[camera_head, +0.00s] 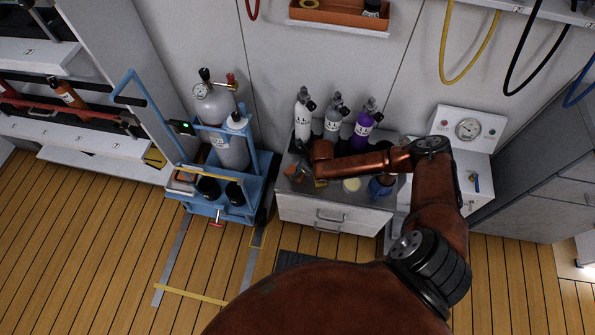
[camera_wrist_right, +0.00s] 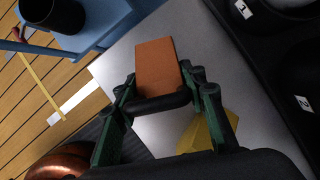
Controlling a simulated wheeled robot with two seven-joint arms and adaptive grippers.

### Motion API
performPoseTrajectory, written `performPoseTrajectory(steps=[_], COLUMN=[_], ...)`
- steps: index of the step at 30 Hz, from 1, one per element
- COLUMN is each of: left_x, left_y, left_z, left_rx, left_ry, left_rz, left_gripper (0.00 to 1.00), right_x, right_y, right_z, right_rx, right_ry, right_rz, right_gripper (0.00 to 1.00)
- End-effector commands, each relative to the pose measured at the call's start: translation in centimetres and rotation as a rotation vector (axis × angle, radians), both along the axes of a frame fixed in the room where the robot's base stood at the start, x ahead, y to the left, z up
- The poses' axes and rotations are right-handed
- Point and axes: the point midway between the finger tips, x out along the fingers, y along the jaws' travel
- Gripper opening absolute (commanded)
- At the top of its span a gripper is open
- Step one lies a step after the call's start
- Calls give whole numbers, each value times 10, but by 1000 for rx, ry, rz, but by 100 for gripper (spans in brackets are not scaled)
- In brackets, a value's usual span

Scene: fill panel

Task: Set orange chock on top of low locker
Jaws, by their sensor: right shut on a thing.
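The orange chock (camera_wrist_right: 156,66) is a block between the green fingers of my right gripper (camera_wrist_right: 157,98), which is shut on it. In the head view the orange chock (camera_head: 291,169) shows at the end of my right arm, over the left part of the low locker's top. The low locker (camera_head: 333,214) is white with a grey metal top. Whether the chock touches that top or hangs just above it, I cannot tell. A yellow chock (camera_wrist_right: 209,130) lies on the top close to the right gripper, partly hidden by it. My left gripper is not in view.
Grey and purple cylinders (camera_head: 363,124) stand along the locker's back. A pale round item (camera_head: 351,184) and a blue item (camera_head: 381,187) lie on its right part. A blue cylinder cart (camera_head: 229,211) stands close on the left. A gauge box (camera_head: 467,129) is at right.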

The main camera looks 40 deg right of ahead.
Motion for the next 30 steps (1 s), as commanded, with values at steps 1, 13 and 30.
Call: performPoseTrajectory(steps=[1, 13, 30], left_x=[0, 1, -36], left_y=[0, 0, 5], left_z=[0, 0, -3], left_rx=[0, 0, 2], left_ry=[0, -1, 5], left_rz=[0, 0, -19], left_gripper=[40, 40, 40], right_x=[1, 0, -13], right_y=[0, 0, -6], right_z=[1, 0, 43], right_rx=[1, 0, -2], right_ry=[-2, 0, -4], right_rz=[0, 0, 1], right_gripper=[4, 56, 56])
